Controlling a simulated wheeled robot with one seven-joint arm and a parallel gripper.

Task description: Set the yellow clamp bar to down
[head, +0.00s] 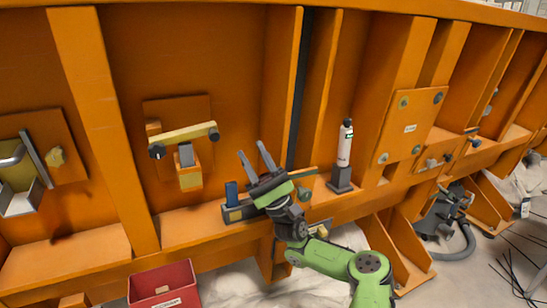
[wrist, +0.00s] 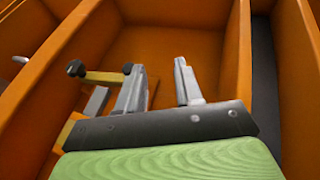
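The yellow clamp bar (head: 185,135) is in the head view, left of centre, mounted on the orange wall. It tilts slightly, its right end higher, with a dark round knob at each end. Below it are a grey block and a yellow-orange bracket (head: 191,179). In the wrist view the bar (wrist: 103,77) is at the left, partly hidden behind the left finger. My gripper (head: 251,148) is to the right of the bar and apart from it. Its two fingers point up toward the wall, spread and empty; the gap also shows in the wrist view (wrist: 160,68).
A blue object (head: 231,194) stands on the ledge beside my gripper. A white cylinder (head: 345,144) on a dark base stands to the right. A red bin (head: 163,286) is below left. Upright orange ribs (head: 98,120) flank the bay. The wall between bar and gripper looks clear.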

